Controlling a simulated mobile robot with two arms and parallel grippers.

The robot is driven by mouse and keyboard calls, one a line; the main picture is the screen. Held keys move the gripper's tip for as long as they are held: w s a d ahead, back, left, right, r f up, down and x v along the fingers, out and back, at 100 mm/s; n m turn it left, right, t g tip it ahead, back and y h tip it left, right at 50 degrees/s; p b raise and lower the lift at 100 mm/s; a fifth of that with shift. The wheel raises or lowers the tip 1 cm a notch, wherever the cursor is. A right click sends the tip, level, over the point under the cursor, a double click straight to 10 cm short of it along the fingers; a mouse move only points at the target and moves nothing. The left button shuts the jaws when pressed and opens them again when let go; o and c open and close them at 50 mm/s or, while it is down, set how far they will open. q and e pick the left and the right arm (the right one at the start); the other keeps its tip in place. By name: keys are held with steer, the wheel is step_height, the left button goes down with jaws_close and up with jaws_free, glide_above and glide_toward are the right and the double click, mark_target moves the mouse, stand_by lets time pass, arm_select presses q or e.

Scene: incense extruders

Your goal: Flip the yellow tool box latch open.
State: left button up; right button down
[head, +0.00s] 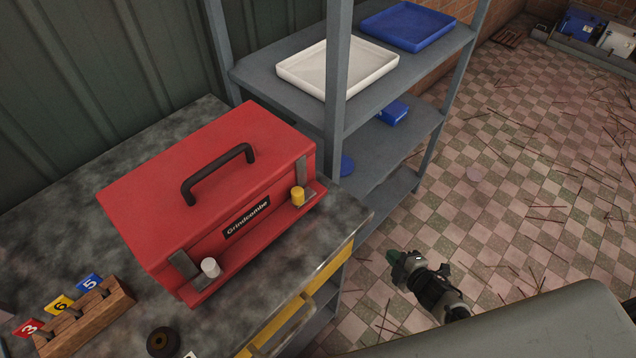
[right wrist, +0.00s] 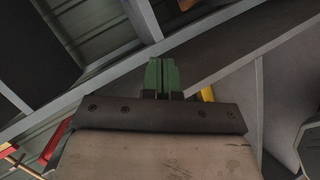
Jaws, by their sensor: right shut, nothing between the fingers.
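A red tool box (head: 215,180) with a black handle stands on the dark worktop, lid down. The yellow latch (head: 297,196) is a small knob at the right end of its front ledge, next to a grey strap (head: 303,170). A matching white latch (head: 210,267) sits at the left end of the ledge. My right gripper (head: 394,267) is shut and empty, off to the right of the worktop, below and apart from the yellow latch. Its green fingers (right wrist: 162,75) are together in the right wrist view, where the latch cannot be made out. My left gripper is not in view.
A grey shelf rack (head: 290,105) with a white tray (head: 338,66) and a blue tray (head: 408,26) stands behind the box. Numbered tags in a wooden block (head: 84,318) and a dark round object (head: 162,342) sit front left. Yellow drawers (head: 290,326) are under the worktop edge.

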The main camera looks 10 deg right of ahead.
mark_target(303, 193)
steer(key=w+a+r+n+y, duration=0.1)
steer(key=w+r+n+y, duration=0.3)
steer(key=r+n, duration=0.45)
steer(key=w+a+r+n+y, duration=0.2)
steer(key=w+r+n+y, duration=0.3)
steer(key=r, duration=0.7)
steer(key=s+a+r+n+g+y, duration=0.1)
steer(key=s+a+r+n+g, duration=0.1)
steer(key=r+n+g, duration=0.3)
steer(key=s+a+r+n+g+p, duration=0.1)
steer(key=s+r+n+g, duration=0.4)
steer(key=r+n, duration=0.6)
steer(key=a+n+g, duration=0.1)
steer(key=n, duration=0.6)
steer(key=shift+s+g+y, duration=0.25)
steer(key=shift+g+y, duration=0.05)
steer(key=shift+y, duration=0.1)
steer(key=shift+a+p, duration=0.15)
steer(key=shift+p, duration=0.2)
steer(key=p+x, duration=0.1)
steer(key=x, duration=0.3)
steer(key=p+x, duration=0.2)
steer(key=x, duration=0.2)
steer(key=r+p+x, duration=0.1)
steer(key=p+x, duration=0.1)
steer(key=x, duration=0.2)
steer(key=shift+w+a, duration=0.15)
steer(key=shift+a, duration=0.3)
steer(key=shift+a+f, duration=0.2)
steer(key=shift+a, duration=0.35)
